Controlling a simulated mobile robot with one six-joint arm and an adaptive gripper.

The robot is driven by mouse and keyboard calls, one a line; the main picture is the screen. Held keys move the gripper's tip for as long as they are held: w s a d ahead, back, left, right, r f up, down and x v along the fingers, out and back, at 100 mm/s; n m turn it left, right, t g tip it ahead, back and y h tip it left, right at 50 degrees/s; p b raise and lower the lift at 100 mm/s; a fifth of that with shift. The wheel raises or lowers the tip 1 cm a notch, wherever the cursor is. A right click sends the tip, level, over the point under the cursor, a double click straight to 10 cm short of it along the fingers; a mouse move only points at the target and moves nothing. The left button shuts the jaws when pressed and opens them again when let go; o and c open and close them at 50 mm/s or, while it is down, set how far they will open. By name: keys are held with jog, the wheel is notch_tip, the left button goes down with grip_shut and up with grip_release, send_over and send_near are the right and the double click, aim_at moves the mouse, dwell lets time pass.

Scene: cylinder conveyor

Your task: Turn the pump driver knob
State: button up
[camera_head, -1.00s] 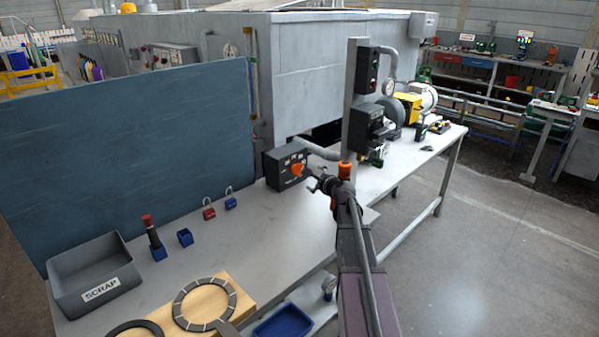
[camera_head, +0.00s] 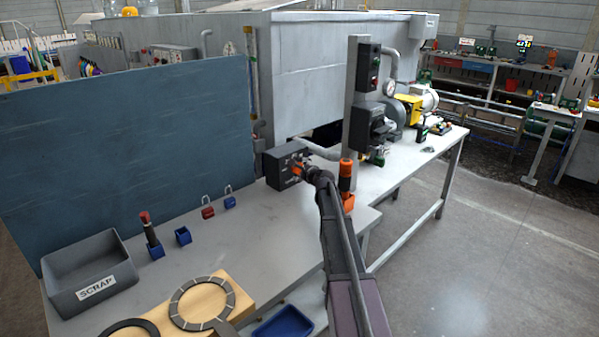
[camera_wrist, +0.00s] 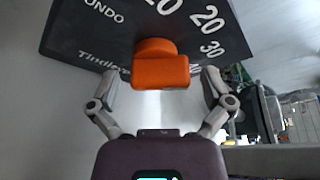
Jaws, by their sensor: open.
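The pump driver knob (camera_wrist: 160,68) is orange and sits on the face of a dark control box, whose panel (camera_wrist: 90,30) carries white numbers and lettering in the wrist view. In the head view the box (camera_head: 280,169) stands on the bench against the grey machine, with the knob (camera_head: 297,170) partly behind my gripper. My gripper (camera_wrist: 159,85) is open, with one finger on each side of the knob. A gap shows between each finger and the knob. In the head view my gripper (camera_head: 308,173) is right at the box's front.
An orange-capped tool in an orange holder (camera_head: 348,202) stands close to the right of my arm. A grey post (camera_head: 357,100) with dark boxes rises behind it.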

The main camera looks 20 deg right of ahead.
jog(key=shift+w, duration=0.1)
jog(key=c, duration=1.1)
jog(key=shift+o, duration=0.2)
jog(key=shift+n+t+h+b, duration=0.45)
jog(key=shift+n+b, duration=0.5)
jog(key=shift+n, duration=0.25)
jog(key=shift+a+n+t+h+b, duration=0.1)
jog(key=shift+n+t+h+b, duration=0.1)
jog(key=shift+n+t+b, duration=0.55)
jog(key=shift+n+t+h+b, duration=0.15)
jog(key=shift+n+b, duration=0.4)
jog(key=shift+n, duration=0.6)
jog(key=shift+n+t+b, duration=0.85)
jog(key=shift+n+b, duration=0.5)
jog(key=shift+n, duration=0.85)
jog(key=shift+a+n+t+y+b, duration=0.1)
jog(key=shift+n+t+y+b, duration=0.45)
jog(key=shift+n, duration=1.15)
